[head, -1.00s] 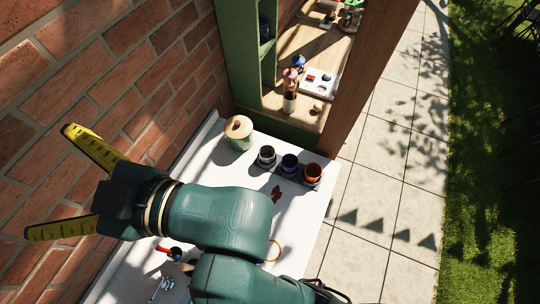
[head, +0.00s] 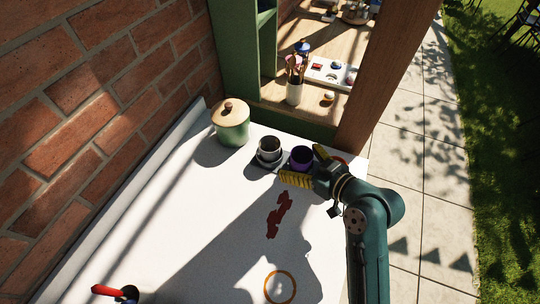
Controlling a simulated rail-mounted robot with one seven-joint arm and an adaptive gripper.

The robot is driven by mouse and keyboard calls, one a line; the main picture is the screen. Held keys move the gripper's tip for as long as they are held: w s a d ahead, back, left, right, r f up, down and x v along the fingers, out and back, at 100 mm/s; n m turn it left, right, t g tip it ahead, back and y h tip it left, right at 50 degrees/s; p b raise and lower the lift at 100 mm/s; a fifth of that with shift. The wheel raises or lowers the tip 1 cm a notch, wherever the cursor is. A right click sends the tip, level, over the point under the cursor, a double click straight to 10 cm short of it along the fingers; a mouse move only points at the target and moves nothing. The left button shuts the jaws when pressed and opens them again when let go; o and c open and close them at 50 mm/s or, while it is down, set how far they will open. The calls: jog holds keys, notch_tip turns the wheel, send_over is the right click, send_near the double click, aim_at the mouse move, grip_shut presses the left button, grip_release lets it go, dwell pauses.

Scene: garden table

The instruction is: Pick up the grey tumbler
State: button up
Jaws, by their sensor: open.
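The grey tumbler (head: 269,157) stands upright at the left end of a row at the table's far edge. It is pale grey with a dark inside. A purple tumbler (head: 301,157) stands to its right. An orange tumbler (head: 339,159) is right of that, mostly hidden by my gripper. My gripper (head: 299,164) is open and empty, with its yellow fingers spread and pointing left. It is at the right part of the row, close to the purple tumbler. Whether it touches it cannot be told.
A green canister with a wooden lid (head: 231,123) stands left of the row. A dark tray (head: 260,165) lies under the tumblers. Behind are a green frame and a wooden post (head: 378,80). The white table (head: 190,215) is mostly clear, with a red stain and an orange ring.

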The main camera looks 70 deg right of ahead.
aim_at(263, 141)
jog(key=b+x, duration=0.1)
jog(key=x, duration=1.2)
jog(key=shift+w+b, duration=0.1)
jog(key=shift+b, duration=0.25)
jog(key=c, duration=1.2)
